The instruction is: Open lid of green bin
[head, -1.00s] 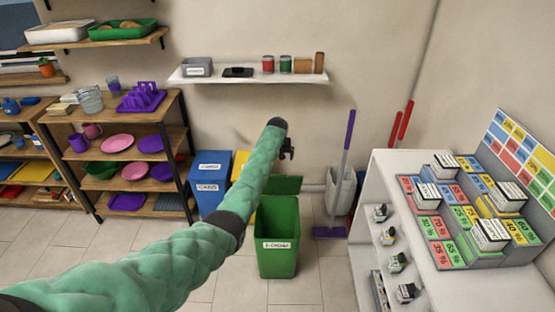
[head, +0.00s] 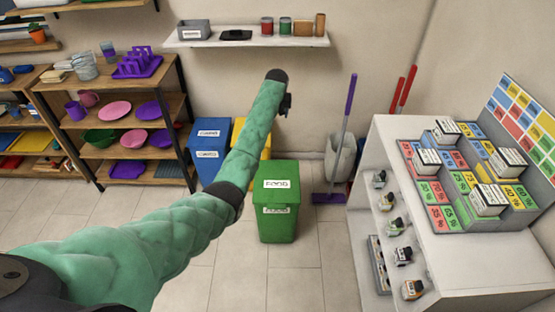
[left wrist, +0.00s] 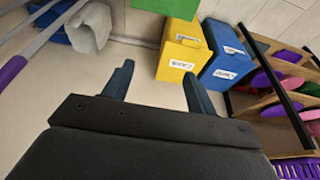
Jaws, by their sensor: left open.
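The green bin (head: 277,228) stands on the floor in the middle of the head view, with a FOOD label on its front. Its green lid (head: 290,171) lies shut on top and carries another FOOD label. My left gripper (head: 286,104) is above and behind the bin, apart from it. In the left wrist view its two dark fingers (left wrist: 158,88) are spread with nothing between them. A piece of green (left wrist: 168,7) shows at that view's top edge, cut off. My right gripper is not in view.
A yellow bin (left wrist: 182,50) and a blue bin (head: 208,152) stand left of the green bin, partly behind my left arm. A purple-handled broom (head: 347,130) and a grey bucket (head: 339,160) are to its right. A white shelf unit (head: 380,150) stands further right. Floor in front is clear.

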